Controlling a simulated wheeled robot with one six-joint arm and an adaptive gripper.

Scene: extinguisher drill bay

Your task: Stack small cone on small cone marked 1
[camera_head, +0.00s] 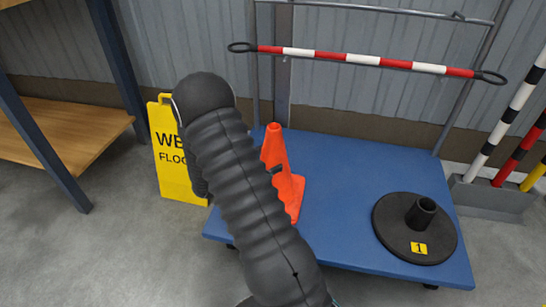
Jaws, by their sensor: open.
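An orange cone (274,148) stands upright on the blue platform (345,165) of a cart, near its left side. My dark ribbed arm covers the cone's left part, and a small dark patch shows on its side. A black round base with a short upright tube (421,213) sits at the platform's right front. It bears a yellow label with a 1. No cone marked 1 shows; the label is on this base. My arm crosses the picture from bottom centre to upper left. My gripper does not show, so its place relative to the cone cannot be told.
A yellow wet floor sign (172,150) stands left of the cart. A red and white bar (362,60) spans the cart's rear frame. Striped posts (507,125) stand in a grey holder at right. A wooden shelf (65,135) is at left. The platform between cone and base is clear.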

